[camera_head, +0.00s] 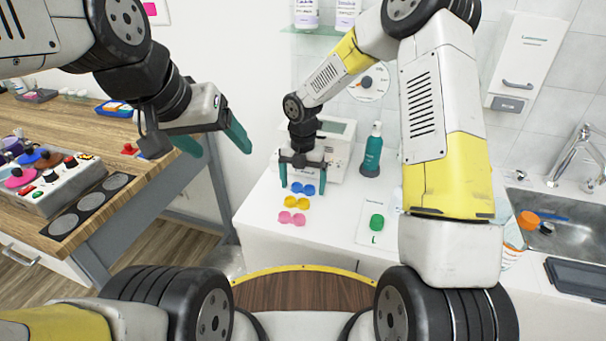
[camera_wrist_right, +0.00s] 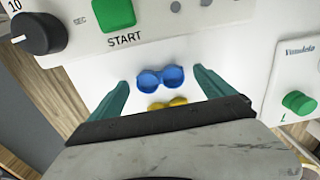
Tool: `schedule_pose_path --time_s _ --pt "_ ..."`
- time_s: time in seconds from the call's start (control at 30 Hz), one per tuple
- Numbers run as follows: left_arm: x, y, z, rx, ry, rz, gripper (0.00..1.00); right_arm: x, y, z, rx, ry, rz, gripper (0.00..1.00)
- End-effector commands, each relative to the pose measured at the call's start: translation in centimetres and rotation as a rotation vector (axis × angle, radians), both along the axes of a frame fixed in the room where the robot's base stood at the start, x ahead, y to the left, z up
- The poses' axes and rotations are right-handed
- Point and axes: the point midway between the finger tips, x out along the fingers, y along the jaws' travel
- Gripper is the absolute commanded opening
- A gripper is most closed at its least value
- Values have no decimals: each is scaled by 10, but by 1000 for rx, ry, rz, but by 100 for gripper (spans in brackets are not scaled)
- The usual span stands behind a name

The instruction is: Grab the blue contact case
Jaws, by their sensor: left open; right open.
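The blue contact case (camera_head: 303,188) lies on the white counter, in front of a white machine. It also shows in the right wrist view (camera_wrist_right: 160,78), between the two finger lines and apart from both. My right gripper (camera_head: 303,188) is open, with its teal fingers either side of the blue case and pointing down; whether they touch the counter I cannot tell. In the right wrist view the right gripper (camera_wrist_right: 160,85) is open and empty. My left gripper (camera_head: 220,145) is open and empty, in the air between the wooden table and the counter.
A yellow case (camera_head: 297,202) and a pink case (camera_head: 292,218) lie just in front of the blue one. The white machine (camera_head: 338,150) stands close behind. A teal bottle (camera_head: 373,152) and a green case (camera_head: 377,222) on a card are to the right.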

Motion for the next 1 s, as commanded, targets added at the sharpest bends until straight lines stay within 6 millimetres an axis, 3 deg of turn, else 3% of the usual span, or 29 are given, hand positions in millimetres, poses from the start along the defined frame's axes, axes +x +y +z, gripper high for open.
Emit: schedule_pose_path --time_s 0.2,0.53,0.83,1.0 --pt "0 0 0 0 0 0 73 0 0 -1 1 -1 -1 93" --pt "0 0 0 0 0 0 73 0 0 -1 1 -1 -2 30" --pt "0 0 0 0 0 0 73 0 0 1 1 -1 -2 29" --pt "0 0 0 0 0 0 73 1 0 13 1 -3 -4 29"
